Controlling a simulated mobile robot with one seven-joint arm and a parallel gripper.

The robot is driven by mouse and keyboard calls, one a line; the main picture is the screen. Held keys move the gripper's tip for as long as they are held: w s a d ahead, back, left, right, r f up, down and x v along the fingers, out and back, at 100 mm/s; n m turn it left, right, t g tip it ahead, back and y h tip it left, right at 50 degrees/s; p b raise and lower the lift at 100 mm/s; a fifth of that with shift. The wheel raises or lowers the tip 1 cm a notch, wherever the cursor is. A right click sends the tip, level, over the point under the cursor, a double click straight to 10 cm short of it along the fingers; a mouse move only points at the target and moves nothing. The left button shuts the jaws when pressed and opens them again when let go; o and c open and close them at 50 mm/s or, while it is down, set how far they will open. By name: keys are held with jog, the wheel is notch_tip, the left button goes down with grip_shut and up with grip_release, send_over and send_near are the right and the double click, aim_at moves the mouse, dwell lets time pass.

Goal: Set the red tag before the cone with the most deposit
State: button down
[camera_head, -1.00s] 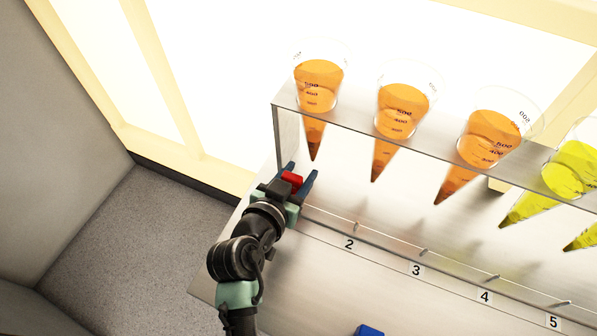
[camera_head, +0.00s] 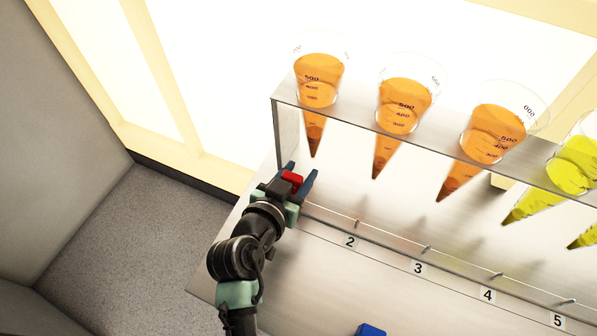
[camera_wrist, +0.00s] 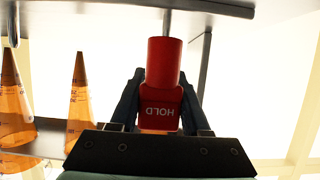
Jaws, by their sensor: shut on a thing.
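My gripper (camera_head: 301,174) is shut on the red tag (camera_head: 292,179) at the left end of the rack, below the leftmost orange cone (camera_head: 319,80). In the wrist view the tag (camera_wrist: 162,75) sits between the fingers, its HOLD lettering upside down, with a thin metal rod behind it. A second orange cone (camera_head: 403,107) and a third orange cone (camera_head: 492,135) hang to the right, then yellow-green cones (camera_head: 573,170), partly cut off. The orange cones have darker tips; exact deposit heights are hard to compare. The position left of label 2 is hidden by my gripper.
The cones hang in a metal shelf (camera_head: 357,126). Below it runs a rail with small pegs and labels 2 (camera_head: 350,242), 3 (camera_head: 418,268), 4 (camera_head: 487,295) and 5 (camera_head: 557,320). A blue object (camera_head: 370,330) lies at the bottom edge. The front ledge between is clear.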

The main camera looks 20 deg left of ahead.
jog(key=shift+f+b, duration=0.7)
jog(key=shift+f, duration=0.05)
jog(key=shift+c, duration=1.4)
grip_release()
jog(key=p+v, duration=0.1)
jog(key=v, duration=1.2)
jog(key=shift+r, duration=0.1)
